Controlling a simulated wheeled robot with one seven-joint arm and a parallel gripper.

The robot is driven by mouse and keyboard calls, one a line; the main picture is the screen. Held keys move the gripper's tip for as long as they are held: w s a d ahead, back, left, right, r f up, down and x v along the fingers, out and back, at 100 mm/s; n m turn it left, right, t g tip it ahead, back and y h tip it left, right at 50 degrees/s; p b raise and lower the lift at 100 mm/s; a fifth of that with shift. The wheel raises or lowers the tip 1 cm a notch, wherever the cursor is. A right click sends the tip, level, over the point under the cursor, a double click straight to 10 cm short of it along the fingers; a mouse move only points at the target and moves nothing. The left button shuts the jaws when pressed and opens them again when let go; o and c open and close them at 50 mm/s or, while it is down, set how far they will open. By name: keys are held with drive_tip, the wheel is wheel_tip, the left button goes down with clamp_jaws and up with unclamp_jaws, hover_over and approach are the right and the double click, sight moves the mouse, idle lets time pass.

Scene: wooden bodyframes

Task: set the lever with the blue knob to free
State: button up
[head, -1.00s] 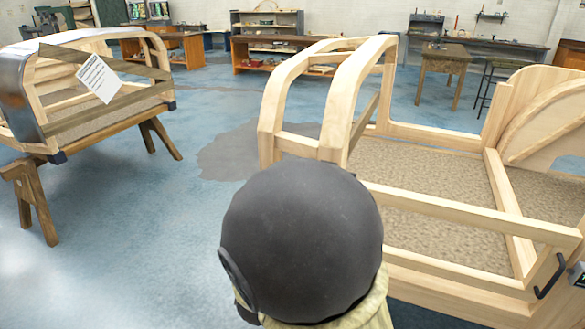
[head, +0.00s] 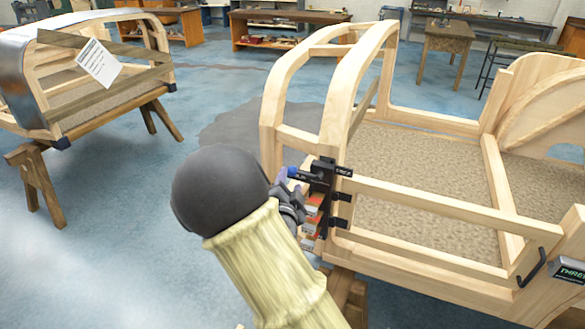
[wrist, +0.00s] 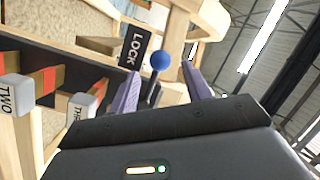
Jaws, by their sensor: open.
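The blue knob (wrist: 161,62) tops a short dark lever and shows between my gripper's two purple fingers in the wrist view. My gripper (wrist: 160,70) is open, one finger on each side of the knob; I cannot tell whether either touches it. A black plate reading LOCK (wrist: 132,48) is beside the lever; no FREE marking is readable. In the head view the blue knob (head: 292,173) is small, at the upper left of a black latch panel (head: 325,185) on the wooden frame's post. My gripper (head: 286,188) is right at it, partly hidden by my arm.
White knobs marked TWO (wrist: 14,95) and apparently THREE (wrist: 83,106) stand close beside my gripper, with red-orange strips near them. The wooden bodyframe (head: 430,200) fills the right. Another frame on a sawhorse (head: 38,185) stands left, with open blue floor between.

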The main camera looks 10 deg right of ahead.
sight(292, 175)
drive_tip(key=p+x, duration=0.1)
drive_tip(key=x, duration=0.4)
drive_tip(key=shift+w+d, duration=0.15)
drive_tip(key=shift+w, duration=0.15)
clamp_jaws()
